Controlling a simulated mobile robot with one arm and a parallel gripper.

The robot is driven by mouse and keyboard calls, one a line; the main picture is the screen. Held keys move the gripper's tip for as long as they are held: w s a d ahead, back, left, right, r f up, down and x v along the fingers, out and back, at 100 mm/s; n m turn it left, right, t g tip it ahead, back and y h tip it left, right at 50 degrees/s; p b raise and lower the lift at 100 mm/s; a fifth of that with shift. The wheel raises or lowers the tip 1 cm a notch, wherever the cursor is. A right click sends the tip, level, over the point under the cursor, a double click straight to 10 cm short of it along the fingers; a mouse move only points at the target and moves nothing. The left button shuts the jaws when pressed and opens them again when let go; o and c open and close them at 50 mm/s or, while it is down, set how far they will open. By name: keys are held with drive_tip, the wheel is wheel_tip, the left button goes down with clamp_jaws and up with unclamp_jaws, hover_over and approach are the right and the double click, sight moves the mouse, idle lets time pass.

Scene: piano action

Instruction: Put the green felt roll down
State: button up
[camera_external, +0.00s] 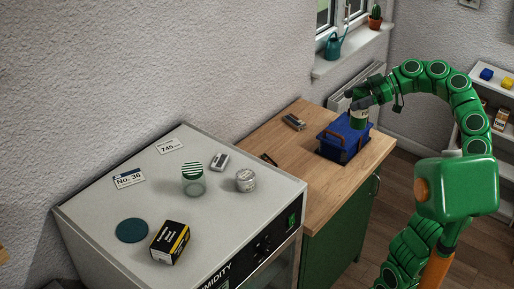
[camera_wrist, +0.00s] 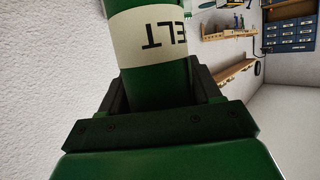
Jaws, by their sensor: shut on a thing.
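The green felt roll (camera_wrist: 155,75) has a cream band with dark letters reading "ELT" in the wrist view. It stands between the jaws of my gripper (camera_wrist: 160,100), which is shut on it. In the external view the roll (camera_external: 359,119) shows as a small green and cream piece below the gripper (camera_external: 362,103). It is over or at the blue crate (camera_external: 328,146) on the wooden counter. I cannot tell whether the roll touches the crate. The lower end of the roll is hard to make out.
The wooden counter (camera_external: 297,178) also bears a small grey thing (camera_external: 294,122). The grey cabinet top (camera_external: 215,222) at left holds a striped-lid jar (camera_external: 193,180), a tin (camera_external: 245,180), a black-yellow box (camera_external: 170,242) and a teal disc (camera_external: 132,230). Bare counter lies left of the crate.

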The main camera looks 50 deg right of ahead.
wheel_tip(320, 180, down, 27)
drive_tip(key=w+d+f, duration=0.7)
drive_tip(key=w+f, duration=0.3)
drive_tip(key=w, duration=0.1)
drive_tip(key=shift+w+d+f, duration=0.2)
idle(0.3)
drive_tip(key=shift+w+d+f, duration=0.1)
drive_tip(key=shift+w+f, duration=0.05)
drive_tip(key=shift+f, duration=1.6)
drive_tip(key=o, duration=1.1)
drive_tip(key=shift+f, duration=0.1)
drive_tip(key=shift+c, duration=0.2)
